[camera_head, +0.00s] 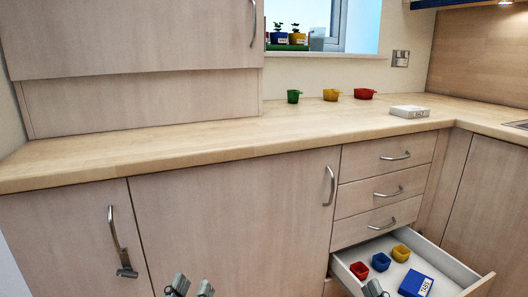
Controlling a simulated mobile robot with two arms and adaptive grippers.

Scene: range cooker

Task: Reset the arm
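My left gripper (191,287) shows at the bottom edge, in front of the large cupboard door (235,210). Its two grey fingertips stand apart with a gap between them and nothing visible in it. Another grey fingertip part, which I take to be my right gripper (374,288), shows at the bottom edge by the open drawer (452,268). Most of it is cut off by the frame, so its opening is hidden. The rest of both arms is out of view.
The drawer holds a red cup (359,270), a blue cup (380,262), a yellow cup (400,253) and a blue box (415,284). Green (293,96), yellow (331,95) and red (364,94) cups and a white box (409,112) stand on the worktop (200,134). Door handles protrude.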

